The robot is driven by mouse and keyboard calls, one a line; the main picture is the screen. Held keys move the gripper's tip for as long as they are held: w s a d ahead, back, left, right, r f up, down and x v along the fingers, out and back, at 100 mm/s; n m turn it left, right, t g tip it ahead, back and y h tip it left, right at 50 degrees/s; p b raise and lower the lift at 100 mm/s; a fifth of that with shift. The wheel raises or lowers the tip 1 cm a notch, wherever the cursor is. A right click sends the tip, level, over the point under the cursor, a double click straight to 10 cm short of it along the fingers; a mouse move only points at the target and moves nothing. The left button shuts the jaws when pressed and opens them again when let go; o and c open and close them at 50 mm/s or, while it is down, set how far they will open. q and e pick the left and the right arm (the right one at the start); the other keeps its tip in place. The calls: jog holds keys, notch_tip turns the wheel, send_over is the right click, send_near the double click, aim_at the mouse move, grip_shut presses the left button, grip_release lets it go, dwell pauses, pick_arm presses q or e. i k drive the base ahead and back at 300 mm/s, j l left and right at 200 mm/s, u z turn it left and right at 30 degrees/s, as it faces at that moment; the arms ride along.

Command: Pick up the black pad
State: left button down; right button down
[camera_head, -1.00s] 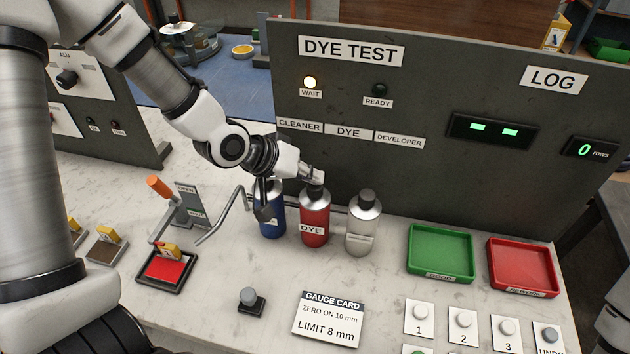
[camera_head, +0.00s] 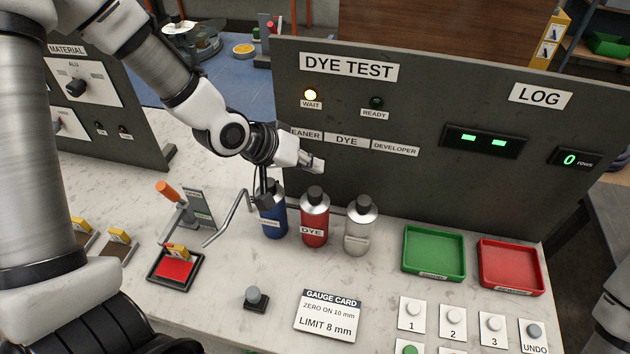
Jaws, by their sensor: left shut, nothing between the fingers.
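No pad in view is plainly black. A dark brown pad with a yellow grip (camera_head: 118,246) lies at the left of the bench, and a similar pad (camera_head: 84,234) is partly hidden behind my left arm. A red pad (camera_head: 173,269) with a yellow grip sits in a black tray. My left gripper (camera_head: 265,196) is shut and empty, its dark fingers pointing down by the top of the blue bottle (camera_head: 272,222). It is well to the right of the pads. Whether it touches the bottle I cannot tell. My right gripper is out of view.
A red dye bottle (camera_head: 314,221) and a silver bottle (camera_head: 359,229) stand right of the blue one. An orange-handled lever (camera_head: 168,192) and bent rod (camera_head: 236,216) stand near the pads. A grey knob (camera_head: 254,296), gauge card (camera_head: 328,315), green tray (camera_head: 434,278) and red tray (camera_head: 512,287) lie forward.

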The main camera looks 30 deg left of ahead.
aim_at(255, 302)
jog(key=k+j, duration=0.85)
